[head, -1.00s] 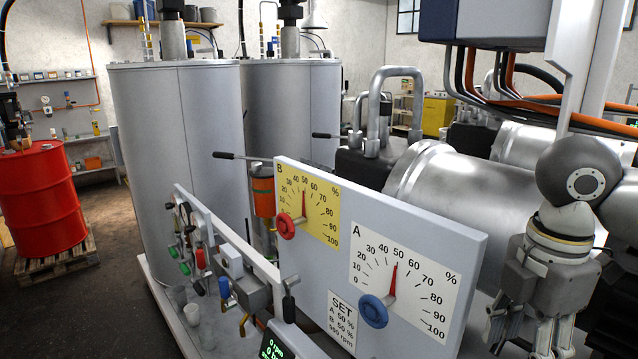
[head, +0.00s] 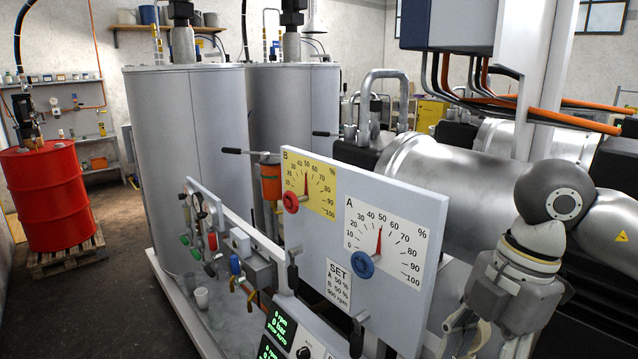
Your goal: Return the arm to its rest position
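My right arm comes in at the right edge, in front of the silver pipe-like cylinder. Its gripper (head: 485,345) hangs at the bottom right, beside the dial panel (head: 405,325) and apart from it. Its fingers look spread with nothing visible between them; the tips are near or past the bottom edge. The panel bears a yellow dial B with a red knob (head: 290,202) and a white dial A with a blue knob (head: 361,265). Both needles point near 50. My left gripper is not in view.
Two tall grey tanks (head: 185,150) stand behind the panel. A red drum (head: 47,200) stands on a wooden pallet (head: 65,258) at the left, with clear floor in front. A dark display (head: 277,330) with green figures sits below the panel. Cables and a blue-grey box hang at the upper right.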

